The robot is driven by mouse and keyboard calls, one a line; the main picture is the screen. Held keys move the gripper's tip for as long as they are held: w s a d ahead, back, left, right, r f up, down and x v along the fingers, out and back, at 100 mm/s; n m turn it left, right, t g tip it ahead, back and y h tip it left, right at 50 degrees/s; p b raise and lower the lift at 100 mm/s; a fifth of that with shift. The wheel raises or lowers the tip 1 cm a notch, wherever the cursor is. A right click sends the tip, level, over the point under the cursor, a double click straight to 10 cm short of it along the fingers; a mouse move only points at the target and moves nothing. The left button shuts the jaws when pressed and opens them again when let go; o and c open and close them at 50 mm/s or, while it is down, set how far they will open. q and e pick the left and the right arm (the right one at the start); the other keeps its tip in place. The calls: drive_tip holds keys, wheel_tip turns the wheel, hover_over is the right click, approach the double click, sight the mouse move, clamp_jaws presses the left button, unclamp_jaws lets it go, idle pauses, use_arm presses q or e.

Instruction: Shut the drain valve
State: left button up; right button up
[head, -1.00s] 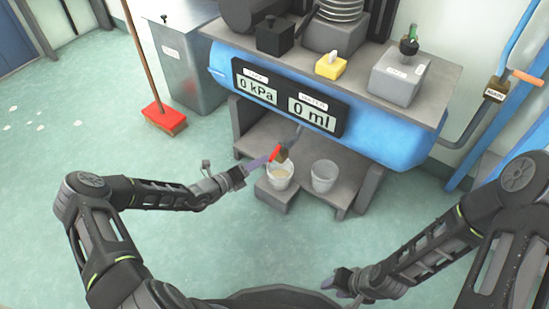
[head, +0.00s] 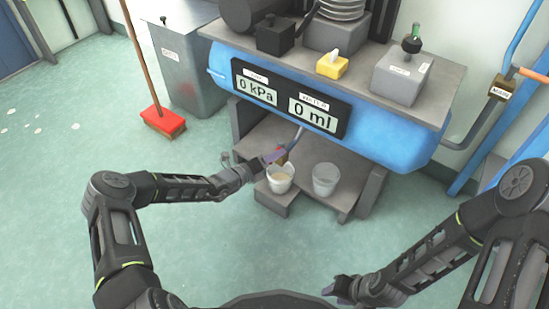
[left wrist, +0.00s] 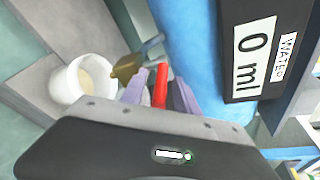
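The drain valve is a brass body (head: 283,158) under the blue tank, with a red lever (left wrist: 160,86) seen in the left wrist view. The brass body also shows in that view (left wrist: 126,68). My left gripper (head: 270,157) is at the valve. In the left wrist view its purple fingers (left wrist: 160,92) stand on either side of the red lever, apart, with narrow gaps beside it. In the head view the gripper mostly hides the lever. My right gripper (head: 343,287) is low at the front, away from the valve; its finger opening is unclear.
A cup with pale liquid (head: 280,180) stands on a step below the valve. An empty-looking clear cup (head: 325,180) is to its right. The display panel (head: 290,98) on the blue tank (head: 395,140) reads 0 kPa and 0 ml.

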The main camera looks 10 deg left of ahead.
use_arm(q)
clamp_jaws()
idle(0.3)
idle(1.1)
